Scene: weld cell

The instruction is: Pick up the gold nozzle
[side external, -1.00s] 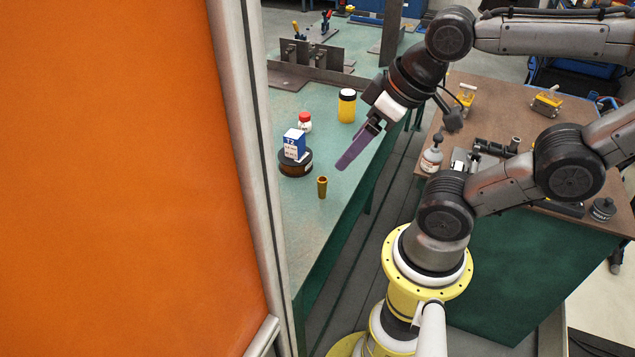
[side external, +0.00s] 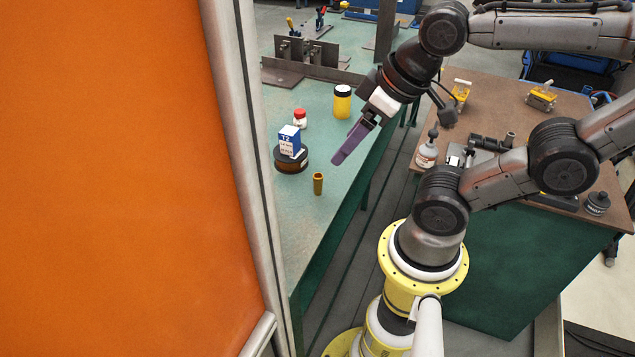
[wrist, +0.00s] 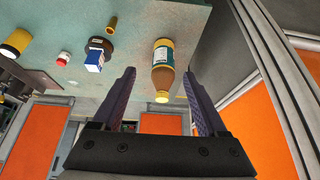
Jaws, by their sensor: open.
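The gold nozzle (side external: 318,184) stands upright on the green bench in the side view, just in front of a dark round spool. It also shows small at the top of the wrist view (wrist: 112,25), left of and beyond the fingers. My gripper (side external: 338,159) has purple fingers and hangs up and to the right of the nozzle in the side view, apart from it. In the wrist view my gripper (wrist: 158,74) is open, with nothing held. The nozzle is not between its fingers.
A blue-white box (side external: 290,140) sits on the dark spool (side external: 290,165), close to the nozzle. A red-capped jar (side external: 299,119) and a yellow jar (side external: 342,104) stand behind. An amber bottle (wrist: 162,70) shows between the fingers in the wrist view. An orange panel (side external: 105,180) hides the bench's left.

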